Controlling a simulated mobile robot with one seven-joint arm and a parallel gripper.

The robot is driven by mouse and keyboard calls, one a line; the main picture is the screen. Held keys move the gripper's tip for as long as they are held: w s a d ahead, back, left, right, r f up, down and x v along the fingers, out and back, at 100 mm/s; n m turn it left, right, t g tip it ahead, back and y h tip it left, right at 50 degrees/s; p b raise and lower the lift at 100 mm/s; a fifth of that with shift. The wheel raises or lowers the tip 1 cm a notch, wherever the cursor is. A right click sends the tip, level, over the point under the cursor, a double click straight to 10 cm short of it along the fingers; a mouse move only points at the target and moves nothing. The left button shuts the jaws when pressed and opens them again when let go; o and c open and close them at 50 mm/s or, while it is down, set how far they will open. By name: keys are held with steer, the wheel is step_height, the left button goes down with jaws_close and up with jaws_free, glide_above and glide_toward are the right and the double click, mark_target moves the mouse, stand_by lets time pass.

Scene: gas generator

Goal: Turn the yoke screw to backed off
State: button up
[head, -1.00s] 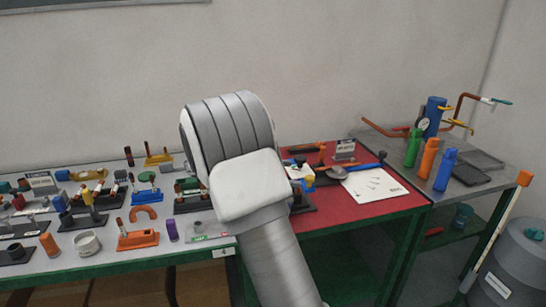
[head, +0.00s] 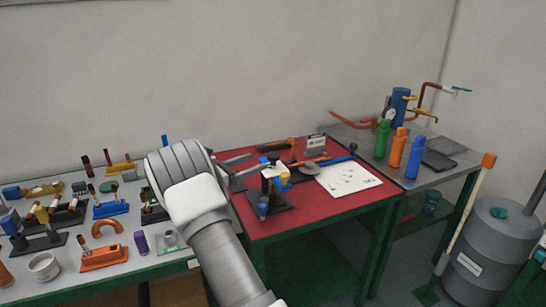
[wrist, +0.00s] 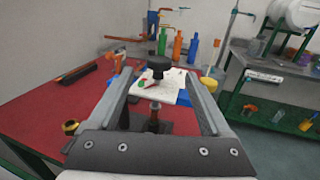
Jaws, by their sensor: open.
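A small fixture on a dark base (head: 268,201) stands on the red table top, with yellow and blue parts and a dark upright knob. In the wrist view its black knob (wrist: 157,68), which looks like the yoke screw's head, stands above a thin stem (wrist: 155,106). My gripper (wrist: 160,74) is open and empty. The knob appears between its fingers in the picture; I see no contact, and the depth gap is unclear. In the head view my gripper's grey fingers (head: 249,166) point right, towards the fixture; my wrist hides part of them.
A white sheet (head: 348,180) and a long tool with a blue end (head: 338,160) lie behind the fixture. Green, orange and blue bottles (head: 397,147) stand on the grey bench to the right. Several fixtures crowd the grey table at left. The red front edge is clear.

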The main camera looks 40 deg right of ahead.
mark_target(268, 157)
steer(key=d, duration=0.8)
steer(key=shift+w+d, duration=0.15)
steer(key=shift+d, duration=0.2)
jaws_close()
